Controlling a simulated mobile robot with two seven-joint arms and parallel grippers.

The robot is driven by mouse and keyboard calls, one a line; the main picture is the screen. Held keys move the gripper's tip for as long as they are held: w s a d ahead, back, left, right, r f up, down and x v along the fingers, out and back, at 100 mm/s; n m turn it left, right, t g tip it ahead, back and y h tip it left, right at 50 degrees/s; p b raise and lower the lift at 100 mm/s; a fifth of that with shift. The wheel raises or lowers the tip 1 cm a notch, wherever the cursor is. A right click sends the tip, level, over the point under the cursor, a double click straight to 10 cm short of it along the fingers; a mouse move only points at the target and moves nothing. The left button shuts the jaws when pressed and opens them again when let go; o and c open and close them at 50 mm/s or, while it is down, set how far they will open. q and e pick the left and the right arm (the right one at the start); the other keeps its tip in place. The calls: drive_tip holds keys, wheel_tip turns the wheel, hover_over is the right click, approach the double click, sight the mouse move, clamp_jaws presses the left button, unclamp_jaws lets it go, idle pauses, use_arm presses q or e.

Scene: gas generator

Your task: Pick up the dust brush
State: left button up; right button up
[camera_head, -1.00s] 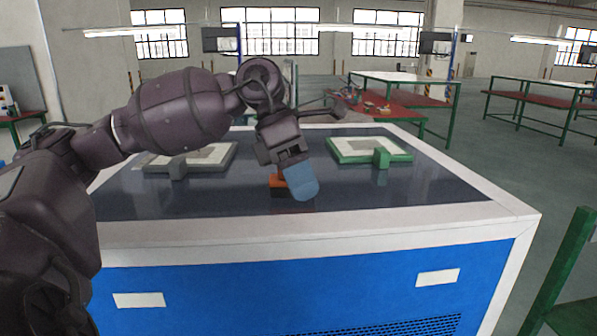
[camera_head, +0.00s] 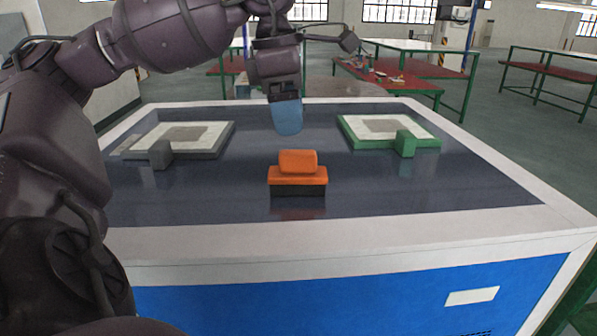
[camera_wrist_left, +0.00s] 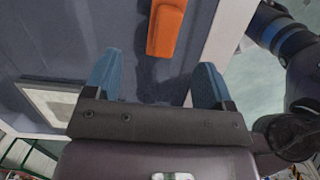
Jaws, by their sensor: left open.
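The dust brush (camera_head: 298,176) has an orange handle and body with dark bristles below. It stands on the dark table top near its front edge, and nothing holds it. My left gripper (camera_head: 286,117) has blue fingers pointing down and hangs above the table, up and slightly left of the brush in the head view. In the left wrist view the two blue fingers (camera_wrist_left: 155,78) are spread wide with nothing between them. The orange brush (camera_wrist_left: 167,26) shows there beyond the fingertips, toward the top, apart from both fingers. My right gripper is not in view.
A grey-framed panel (camera_head: 216,151) with a block handle lies on the table's left. A green-framed panel (camera_head: 431,144) lies on its right. The table has a white rim (camera_head: 330,237) and blue sides (camera_head: 370,290). The dark surface around the brush is clear.

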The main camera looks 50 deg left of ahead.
sight(297, 152)
use_arm(q)
drive_tip(key=f, duration=0.3)
drive_tip(key=shift+w+d+f, duration=0.2)
drive_tip(key=shift+f, duration=0.05)
drive_tip(key=f, duration=0.2)
drive_tip(key=d+f, duration=0.1)
drive_tip(key=f, duration=0.1)
drive_tip(key=shift+w+d+f, duration=0.1)
drive_tip(key=shift+f, duration=0.45)
